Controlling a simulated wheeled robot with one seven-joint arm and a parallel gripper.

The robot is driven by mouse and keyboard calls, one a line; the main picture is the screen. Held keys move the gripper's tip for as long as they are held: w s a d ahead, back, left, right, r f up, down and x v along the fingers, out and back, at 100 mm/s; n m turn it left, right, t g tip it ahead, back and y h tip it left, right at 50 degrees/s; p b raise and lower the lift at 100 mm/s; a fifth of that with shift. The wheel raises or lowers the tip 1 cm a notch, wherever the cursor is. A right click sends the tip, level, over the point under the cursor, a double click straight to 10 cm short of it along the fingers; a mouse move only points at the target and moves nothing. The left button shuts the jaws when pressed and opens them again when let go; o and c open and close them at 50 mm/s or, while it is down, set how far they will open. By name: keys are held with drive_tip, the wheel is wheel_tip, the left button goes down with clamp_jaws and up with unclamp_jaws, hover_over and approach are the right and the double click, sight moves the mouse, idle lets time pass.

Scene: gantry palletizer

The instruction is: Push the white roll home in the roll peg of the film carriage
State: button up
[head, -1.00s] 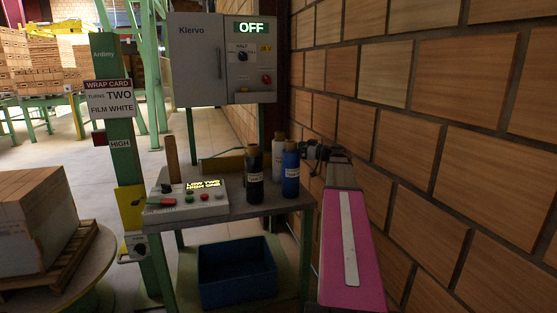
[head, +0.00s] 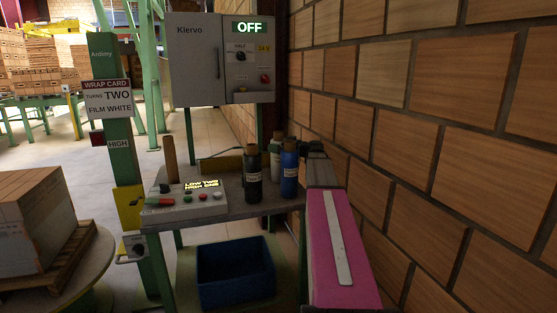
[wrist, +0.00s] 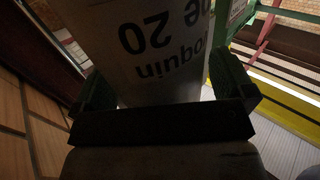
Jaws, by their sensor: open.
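In the head view the white roll (head: 276,161) stands upright on the grey table, mostly hidden behind the black roll (head: 253,178) and the blue roll (head: 289,181). My pink arm reaches in from the right, and its dark end is close beside the blue roll, with the fingers hidden. In the wrist view my gripper (wrist: 166,88) is open, its two dark fingers on either side of a pale surface with large upside-down print (wrist: 160,45). I cannot tell whether the fingers touch it. I cannot make out the film carriage or its roll peg.
A blue bin (head: 235,275) is below. The box wall (head: 450,140) runs close along my arm's right. A green post (head: 122,165) stands left of the table.

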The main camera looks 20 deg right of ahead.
drive_tip(key=c, duration=1.7)
